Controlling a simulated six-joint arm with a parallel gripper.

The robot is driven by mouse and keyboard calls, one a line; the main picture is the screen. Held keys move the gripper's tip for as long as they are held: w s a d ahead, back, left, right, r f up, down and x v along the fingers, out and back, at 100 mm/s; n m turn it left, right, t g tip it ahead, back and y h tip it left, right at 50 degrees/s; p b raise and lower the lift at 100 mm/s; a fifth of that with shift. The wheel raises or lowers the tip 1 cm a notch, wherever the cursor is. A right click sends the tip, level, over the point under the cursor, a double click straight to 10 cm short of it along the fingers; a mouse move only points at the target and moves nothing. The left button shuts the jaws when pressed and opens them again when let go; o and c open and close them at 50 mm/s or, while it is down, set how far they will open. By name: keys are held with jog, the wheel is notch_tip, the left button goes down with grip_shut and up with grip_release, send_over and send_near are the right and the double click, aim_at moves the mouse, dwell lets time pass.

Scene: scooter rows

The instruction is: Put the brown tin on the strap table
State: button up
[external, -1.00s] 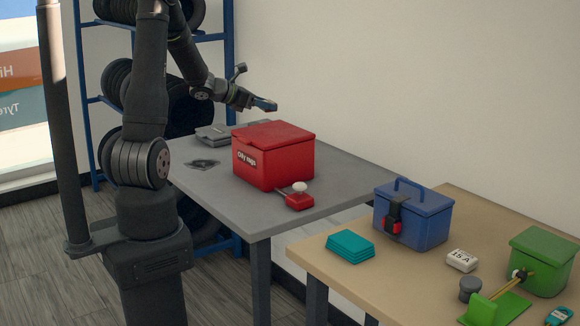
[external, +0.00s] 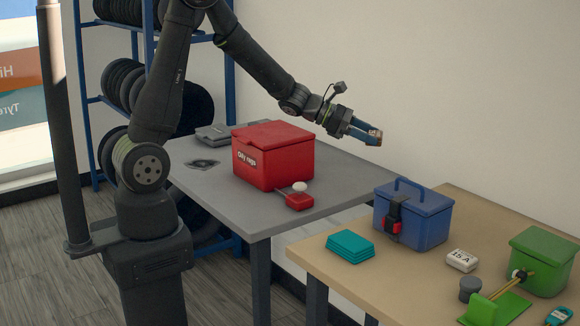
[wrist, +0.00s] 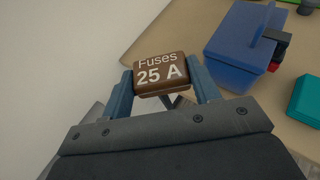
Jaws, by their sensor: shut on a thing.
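The brown tin (wrist: 160,74), labelled "Fuses 25 A", is clamped between the blue fingers of my gripper (wrist: 160,84) in the wrist view. In the external view my gripper (external: 372,134) holds it in the air, past the right end of the grey table and above and behind the tan table. The tan table (external: 318,248) stands at the lower right. On it is a blue lidded box (external: 425,222) with a dark strap and red buckle on its front. The wrist view shows this table (wrist: 180,30) and box (wrist: 238,52) to the right of the tin.
The tan table also bears teal cloths (external: 350,246), a white "15 A" tin (external: 461,260), a grey knob-like piece (external: 470,289) and a green box (external: 545,262). A red box (external: 273,157) stands on the grey table (external: 225,208). The tan table's front left is clear.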

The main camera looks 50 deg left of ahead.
jog(key=s+d+m+g, duration=0.1)
jog(key=s+d, duration=0.1)
jog(key=d, duration=0.2)
jog(key=s+d+h, duration=0.1)
jog(key=s+d, duration=0.1)
jog(key=d, duration=0.3)
jog(key=s+d+m+g, duration=0.1)
jog(key=d, duration=0.4)
jog(key=shift+s+d+m+g+h, duration=0.2)
jog(key=shift+s+m+g+h, duration=0.1)
jog(key=shift+s+h, duration=0.1)
jog(key=s+d+m+g+h, duration=0.1)
jog(key=s+d+m+g, duration=0.5)
jog(key=s+d, duration=1.75)
send_over(421, 283)
jog(key=shift+h, duration=0.3)
notch_tip(421, 283, down, 12)
jog(key=shift+s, duration=0.15)
jog(key=shift+f, duration=2.05)
jog(key=shift+f, duration=0.1)
